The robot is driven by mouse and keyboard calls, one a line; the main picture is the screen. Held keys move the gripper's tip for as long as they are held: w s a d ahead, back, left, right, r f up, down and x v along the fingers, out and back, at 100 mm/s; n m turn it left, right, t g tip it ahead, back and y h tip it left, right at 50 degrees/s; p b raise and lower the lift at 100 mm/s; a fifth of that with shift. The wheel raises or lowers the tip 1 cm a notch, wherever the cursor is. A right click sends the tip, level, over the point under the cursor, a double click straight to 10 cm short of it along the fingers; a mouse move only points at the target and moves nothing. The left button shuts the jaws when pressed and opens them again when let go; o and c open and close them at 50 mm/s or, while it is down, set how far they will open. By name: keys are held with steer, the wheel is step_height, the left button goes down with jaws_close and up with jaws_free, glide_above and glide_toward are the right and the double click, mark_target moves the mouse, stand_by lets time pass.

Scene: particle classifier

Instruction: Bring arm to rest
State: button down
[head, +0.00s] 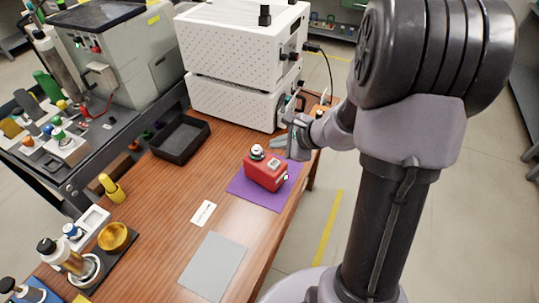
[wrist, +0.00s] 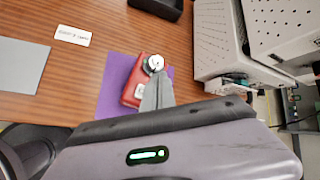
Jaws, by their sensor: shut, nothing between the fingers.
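My arm rises on the right of the head view and reaches back toward the table. My gripper (head: 284,142) is shut and empty, at the table's right side near the white machine. In the wrist view its closed fingers (wrist: 157,92) point toward a red device (wrist: 133,84). The red device (head: 266,173) stands on a purple mat (head: 251,194), with a small round metal piece (head: 257,152) on top. The fingers overlap the device in the wrist view; I cannot tell the exact gap, but they appear apart in the head view.
A white perforated machine (head: 234,101) stands at the table's back, close to my gripper. A black tray (head: 180,139), a white label (head: 203,213), a grey sheet (head: 213,266) and a golden bowl (head: 113,237) lie on the wooden table. Open floor (head: 310,235) is right of the table.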

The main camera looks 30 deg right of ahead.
steer(key=s+a+r+n+g+y, duration=0.1)
steer(key=s+a+r+n, duration=0.4)
steer(key=a, duration=0.3)
steer(key=s+a+r+n+g+y, duration=0.1)
steer(key=s+a+r+n, duration=0.1)
steer(key=a+r+n, duration=0.5)
steer(key=s+a+r+n+h, duration=0.1)
steer(key=s+n, duration=0.2)
steer(key=s, duration=0.4)
steer(key=s+a+r+n+h, duration=0.2)
steer(key=s+n, duration=0.1)
steer(key=s, duration=0.5)
steer(key=shift+a+n+g, duration=0.2)
steer(key=shift+n+g, duration=0.1)
steer(key=shift+g, duration=0.1)
